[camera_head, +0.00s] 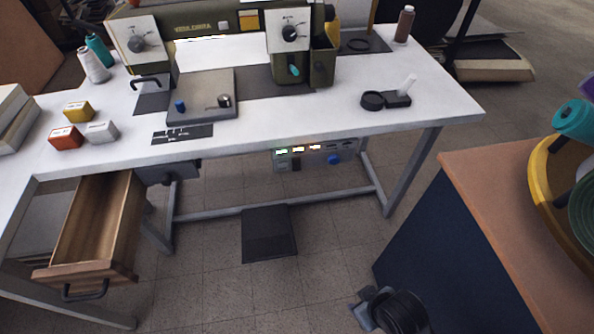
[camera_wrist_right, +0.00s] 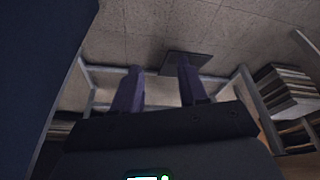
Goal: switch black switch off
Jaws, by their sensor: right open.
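A grey control box (camera_head: 320,157) hangs under the front edge of the white sewing table. It has lit green and yellow indicators along its top, a blue knob (camera_head: 334,160) and a small dark switch (camera_head: 297,163) at its left part. The switch is too small to tell its position. In the right wrist view, my right gripper (camera_wrist_right: 158,78) is open, its two fingers apart and nothing between them. Part of my right arm (camera_head: 395,312) shows at the bottom of the head view, well below and right of the box. My left gripper is not in view.
The white table (camera_head: 440,112) carries a green sewing machine (camera_head: 215,25). An open wooden drawer (camera_head: 92,225) juts out at left. A black pedal (camera_head: 268,233) lies on the floor below the box. A dark cabinet with a wooden top (camera_head: 500,220) stands at right.

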